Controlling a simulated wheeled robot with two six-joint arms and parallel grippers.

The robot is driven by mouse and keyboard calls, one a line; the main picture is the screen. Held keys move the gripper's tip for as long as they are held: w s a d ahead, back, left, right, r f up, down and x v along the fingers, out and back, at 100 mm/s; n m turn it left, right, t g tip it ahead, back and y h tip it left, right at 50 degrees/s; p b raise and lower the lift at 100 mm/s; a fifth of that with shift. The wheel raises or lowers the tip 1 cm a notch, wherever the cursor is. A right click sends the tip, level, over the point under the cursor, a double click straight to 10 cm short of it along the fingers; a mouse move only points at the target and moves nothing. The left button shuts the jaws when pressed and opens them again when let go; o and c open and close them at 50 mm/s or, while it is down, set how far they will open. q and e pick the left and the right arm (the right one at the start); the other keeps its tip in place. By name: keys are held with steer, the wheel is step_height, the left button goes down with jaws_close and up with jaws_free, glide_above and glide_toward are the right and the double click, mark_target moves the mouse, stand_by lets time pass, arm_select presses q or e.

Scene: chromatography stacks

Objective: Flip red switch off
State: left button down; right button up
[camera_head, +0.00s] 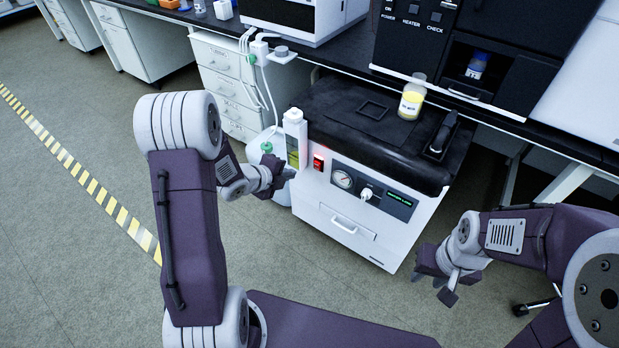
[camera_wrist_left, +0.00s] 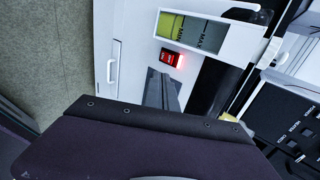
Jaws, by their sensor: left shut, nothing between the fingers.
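The red switch (camera_head: 319,162) is on the front of a white machine with a black top (camera_head: 345,205), near its upper left corner. It is lit, with a red glow beside it in the left wrist view (camera_wrist_left: 171,59). My left gripper (camera_head: 287,175) is shut and empty, just left of the switch in the head view. In the left wrist view its dark fingers (camera_wrist_left: 162,86) point at the panel just below the switch, and I cannot tell whether they touch. My right gripper (camera_head: 436,284) hangs over the floor right of the machine, its opening unclear.
A gauge (camera_head: 342,180) and a green display (camera_head: 399,197) are on the same panel. A bottle with yellow liquid (camera_head: 412,97) stands on the black top. A container with a yellow-green window (camera_head: 294,140) is left of the switch. The floor at left is clear.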

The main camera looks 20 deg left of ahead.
mark_target(315, 164)
arm_select(q)
steer(key=shift+a+f, duration=0.25)
steer(key=shift+f, duration=0.15)
arm_select(e)
steer(key=shift+f, duration=0.35)
